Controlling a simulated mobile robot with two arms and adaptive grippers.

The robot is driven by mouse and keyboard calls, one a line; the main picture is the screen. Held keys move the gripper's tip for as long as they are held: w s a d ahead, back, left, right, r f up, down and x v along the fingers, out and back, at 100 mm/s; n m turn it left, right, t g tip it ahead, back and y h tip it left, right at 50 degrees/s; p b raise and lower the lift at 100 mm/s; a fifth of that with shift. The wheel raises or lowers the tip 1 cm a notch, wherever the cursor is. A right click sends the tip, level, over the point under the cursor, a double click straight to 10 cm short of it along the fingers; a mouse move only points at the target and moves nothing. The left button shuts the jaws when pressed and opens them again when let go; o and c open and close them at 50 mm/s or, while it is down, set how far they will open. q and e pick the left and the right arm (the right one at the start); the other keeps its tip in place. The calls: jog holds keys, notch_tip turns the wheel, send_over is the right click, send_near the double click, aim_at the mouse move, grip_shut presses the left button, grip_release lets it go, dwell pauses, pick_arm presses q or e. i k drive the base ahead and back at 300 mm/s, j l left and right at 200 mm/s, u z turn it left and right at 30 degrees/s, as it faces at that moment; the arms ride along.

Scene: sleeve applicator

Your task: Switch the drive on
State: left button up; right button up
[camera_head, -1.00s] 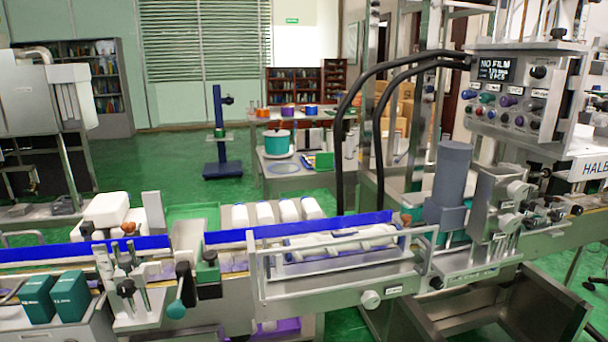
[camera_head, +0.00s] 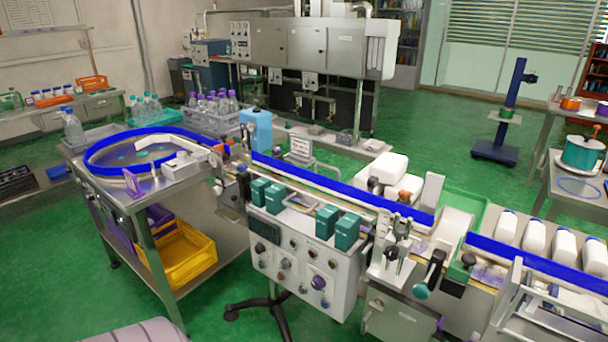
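A pale control cabinet (camera_head: 300,280) stands on a dark footed stand under the conveyor. Its front carries a dark display (camera_head: 267,228), several small knobs and buttons, and a larger purple knob (camera_head: 318,283). The labels are too small to read, so I cannot tell which control is the drive switch or how it is set. The conveyor (camera_head: 340,190) has a blue guide rail along it. Neither of my grippers is in view.
Several teal boxes (camera_head: 347,230) sit on the cabinet top. A round table with a blue rim (camera_head: 95,158) stands left, with a yellow crate (camera_head: 185,252) below. Levers and clamps (camera_head: 398,245) stick out right of the cabinet.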

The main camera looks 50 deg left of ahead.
aim_at(318, 282)
jog(key=u, duration=1.55)
